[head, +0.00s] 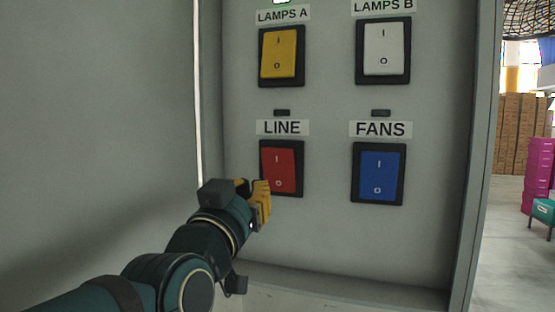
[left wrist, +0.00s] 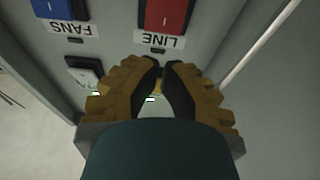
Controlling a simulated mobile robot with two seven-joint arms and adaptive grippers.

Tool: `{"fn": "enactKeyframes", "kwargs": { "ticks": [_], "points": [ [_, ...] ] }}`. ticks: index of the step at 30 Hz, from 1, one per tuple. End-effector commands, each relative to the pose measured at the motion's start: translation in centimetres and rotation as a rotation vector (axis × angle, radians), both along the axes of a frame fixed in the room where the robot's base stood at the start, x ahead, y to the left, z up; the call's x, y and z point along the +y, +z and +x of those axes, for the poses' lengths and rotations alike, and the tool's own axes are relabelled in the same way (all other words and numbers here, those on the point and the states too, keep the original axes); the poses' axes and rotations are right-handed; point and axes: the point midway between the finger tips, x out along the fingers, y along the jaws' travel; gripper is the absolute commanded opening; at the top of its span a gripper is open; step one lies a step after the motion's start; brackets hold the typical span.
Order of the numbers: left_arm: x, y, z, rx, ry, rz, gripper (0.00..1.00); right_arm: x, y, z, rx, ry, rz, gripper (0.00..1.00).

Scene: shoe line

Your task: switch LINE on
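The red LINE rocker switch (head: 280,165) sits in a black frame at the lower left of the panel, marked I above and O below. The small indicator (head: 282,112) above its LINE label (head: 282,128) is dark. My left gripper (head: 264,196) is in front of the switch's lower left corner; I cannot tell whether it touches. In the left wrist view, the picture is upside down. The fingertips of my left gripper (left wrist: 162,64) are together with nothing held, and the red switch (left wrist: 166,14) shows beyond them. My right gripper is not in view.
The blue FANS switch (head: 377,176) is right of LINE, its indicator dark. The yellow LAMPS A switch (head: 282,54) and white LAMPS B switch (head: 384,48) are above. Green lights show by both in the left wrist view. Raised cabinet edges (head: 482,130) flank the panel.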

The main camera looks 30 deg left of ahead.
Motion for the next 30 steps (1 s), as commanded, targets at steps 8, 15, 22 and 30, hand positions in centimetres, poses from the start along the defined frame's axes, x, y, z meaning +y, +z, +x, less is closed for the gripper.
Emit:
{"fn": "enactKeyframes", "kwargs": {
  "ticks": [8, 15, 22, 30],
  "points": [
    [0.3, 0.3, 1.4, 0.003, -0.001, -0.001, 0.00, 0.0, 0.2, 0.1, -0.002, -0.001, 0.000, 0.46],
    [1.4, 1.2, 5.2, 0.003, 0.001, -0.003, 0.00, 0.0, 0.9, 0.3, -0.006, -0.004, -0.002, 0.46],
    [2.3, 2.2, 9.2, 0.003, 0.001, -0.003, 0.00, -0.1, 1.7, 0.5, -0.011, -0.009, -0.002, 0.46],
    [3.0, 3.0, 12.5, 0.002, -0.001, -0.002, 0.00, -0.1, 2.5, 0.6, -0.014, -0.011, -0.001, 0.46]
  ]
}}
